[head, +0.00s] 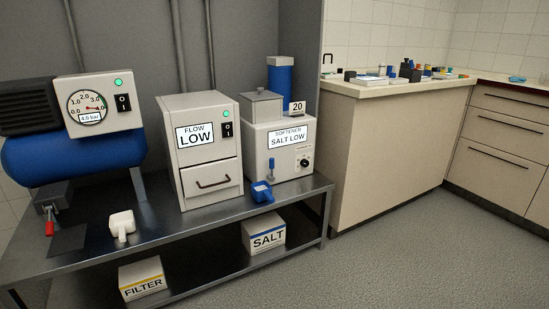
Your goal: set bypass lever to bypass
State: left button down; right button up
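The softener (283,150) is a white box on the steel bench, with a screen reading "SOFTENER SALT LOW". A small blue lever (271,165) sits on the lower left of its front and looks roughly upright. I take this to be the bypass lever; its markings are too small to read. A dark round dial (305,162) is to its right. Neither of my grippers shows in the head view.
A blue scoop (262,191) lies on the bench just in front of the softener. A white "FLOW LOW" unit (207,150) stands left of it. A white scoop-like item (122,224) and a blue compressor (75,153) are further left. A SALT box (264,236) sits below.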

aim_at(270, 176)
jog(key=i+l, duration=0.15)
jog(key=i, duration=0.3)
jog(key=i+l, duration=0.15)
jog(key=i, duration=0.25)
jog(key=i+l+z, duration=0.1)
jog(key=i, duration=0.35)
